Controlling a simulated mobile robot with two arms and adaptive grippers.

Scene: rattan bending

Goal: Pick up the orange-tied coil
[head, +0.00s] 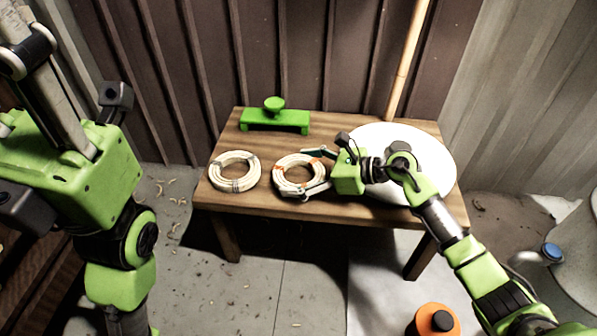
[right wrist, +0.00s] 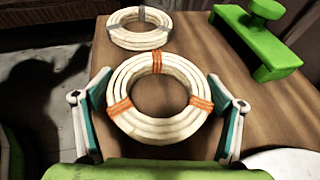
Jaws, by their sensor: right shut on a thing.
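The orange-tied coil (head: 281,176) is a pale rattan ring with orange ties, on the wooden table in the head view. It also shows large in the right wrist view (right wrist: 158,130), with orange ties at its left, right and top. My right gripper (head: 293,173) reaches in from the right, with one finger on each side of the coil. It is shut on the coil; in the right wrist view the fingers (right wrist: 158,80) flank its outer rim. The coil appears to be at table level. Of my left arm only links show; its gripper is out of view.
A grey-tied coil (head: 235,187) lies just left of the held one. A green stand with a knob (head: 275,120) is at the table's back. A white round disc (head: 430,150) covers the right side, under my right arm. A bamboo pole (head: 405,62) leans behind the table (head: 330,209).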

